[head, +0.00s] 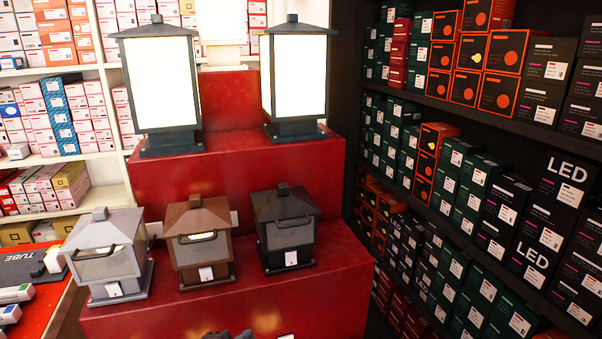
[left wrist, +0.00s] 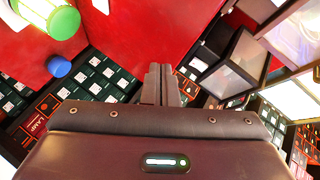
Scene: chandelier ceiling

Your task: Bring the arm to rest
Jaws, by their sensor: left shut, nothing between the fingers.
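My left gripper (left wrist: 160,85) shows in the left wrist view with its two dark fingers together and nothing between them. It points toward the red stepped display (left wrist: 190,30) and shelves of boxes, and I see no contact with them. No arm is clearly visible in the head view. My right gripper is in neither view.
The red stepped display (head: 305,165) carries a lit lantern (head: 163,80), another lit lantern (head: 295,75), and grey (head: 107,257), brown (head: 199,242) and black (head: 286,230) lanterns. Box-filled dark shelves (head: 480,120) stand right, white shelves (head: 95,70) left.

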